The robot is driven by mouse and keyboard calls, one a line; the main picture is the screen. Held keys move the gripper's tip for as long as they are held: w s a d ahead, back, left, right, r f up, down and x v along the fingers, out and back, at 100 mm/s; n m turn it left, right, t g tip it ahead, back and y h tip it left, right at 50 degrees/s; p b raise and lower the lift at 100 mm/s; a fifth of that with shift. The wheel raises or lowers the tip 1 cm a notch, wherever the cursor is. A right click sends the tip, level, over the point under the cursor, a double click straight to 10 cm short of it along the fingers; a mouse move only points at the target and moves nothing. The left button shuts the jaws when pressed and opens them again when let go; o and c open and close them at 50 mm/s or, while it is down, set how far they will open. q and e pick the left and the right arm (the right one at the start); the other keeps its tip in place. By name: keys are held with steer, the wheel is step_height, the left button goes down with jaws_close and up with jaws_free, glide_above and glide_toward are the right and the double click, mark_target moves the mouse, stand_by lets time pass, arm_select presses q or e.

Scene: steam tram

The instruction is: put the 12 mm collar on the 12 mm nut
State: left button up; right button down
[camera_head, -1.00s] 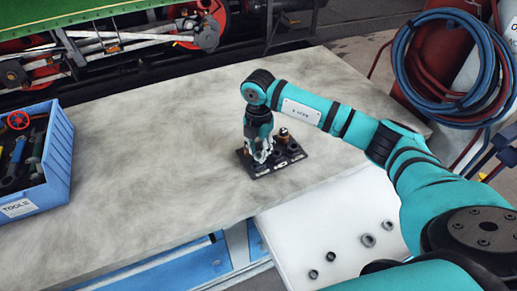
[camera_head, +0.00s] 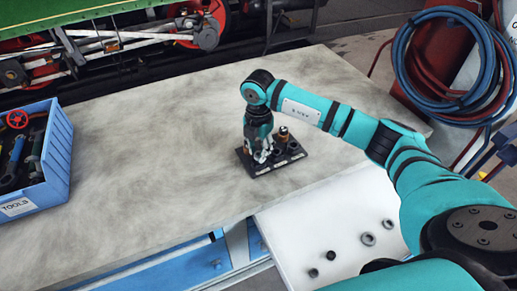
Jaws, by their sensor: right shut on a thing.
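My right gripper (camera_head: 262,154) points down over the dark labelled holder board (camera_head: 289,162) near the bench's front edge. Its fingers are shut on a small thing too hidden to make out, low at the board. A brass-topped post (camera_head: 284,134) stands on the board behind and right of the gripper. Dark round parts (camera_head: 293,146) sit on the board to the right of the fingers. I cannot tell which part is the 12 mm nut or the 12 mm collar. My left gripper is not in view.
A white surface (camera_head: 310,222) in front of the bench holds several loose dark and grey rings (camera_head: 368,239). A blue tool crate (camera_head: 56,160) stands at the bench's left. The bench top (camera_head: 150,130) between is clear. Coiled hoses (camera_head: 450,110) hang at the right.

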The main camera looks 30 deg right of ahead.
steer(key=shift+f, duration=0.4)
stand_by(2.0)
steer(key=c, duration=0.8)
jaws_free()
steer(key=shift+r, duration=0.1)
step_height(320, 180, up, 7)
steer(key=p, duration=0.4)
steer(key=shift+p, duration=0.35)
stand_by(0.4)
